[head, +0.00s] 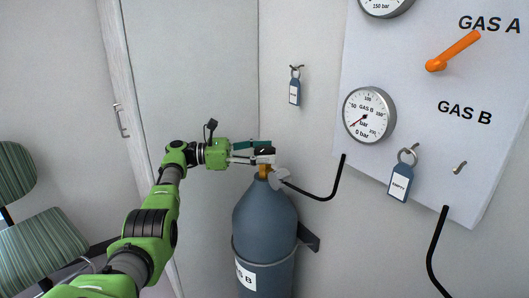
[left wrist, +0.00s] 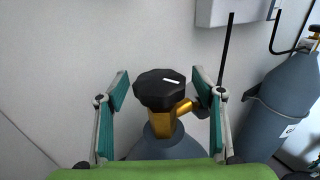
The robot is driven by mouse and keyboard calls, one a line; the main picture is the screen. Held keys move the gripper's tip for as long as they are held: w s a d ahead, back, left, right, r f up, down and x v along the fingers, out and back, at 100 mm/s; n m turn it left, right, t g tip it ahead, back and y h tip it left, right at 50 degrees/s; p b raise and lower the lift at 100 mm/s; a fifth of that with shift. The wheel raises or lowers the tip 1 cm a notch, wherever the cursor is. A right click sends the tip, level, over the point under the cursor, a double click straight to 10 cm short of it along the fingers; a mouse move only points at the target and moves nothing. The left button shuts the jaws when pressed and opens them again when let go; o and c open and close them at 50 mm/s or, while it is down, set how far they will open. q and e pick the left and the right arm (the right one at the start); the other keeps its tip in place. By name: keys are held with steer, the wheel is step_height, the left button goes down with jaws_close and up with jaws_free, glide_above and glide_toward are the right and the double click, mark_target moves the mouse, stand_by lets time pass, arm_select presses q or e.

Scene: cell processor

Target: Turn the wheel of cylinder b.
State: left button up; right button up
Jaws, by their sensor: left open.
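Cylinder b (head: 264,222) is a blue-grey gas bottle standing against the wall in the head view, with a label marked B low on its side. Its black wheel (left wrist: 161,89) sits on a brass valve (left wrist: 162,127) in the left wrist view, with a white mark on top. My left gripper (head: 262,152) is at the top of the bottle. In the left wrist view its teal fingers (left wrist: 160,92) stand open on either side of the wheel, with gaps on both sides. My right gripper is not in view.
A panel (head: 420,110) with gauges and an orange GAS A handle (head: 453,50) hangs at the right. A GAS B gauge (head: 367,115) reads near zero. Tags hang on hooks. A black hose (head: 320,192) runs from the valve. Another bottle (left wrist: 280,105) stands right in the wrist view.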

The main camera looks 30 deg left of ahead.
arm_select(q)
steer(key=v, duration=0.7)
steer(key=shift+s, duration=0.15)
steer(key=shift+a, duration=0.15)
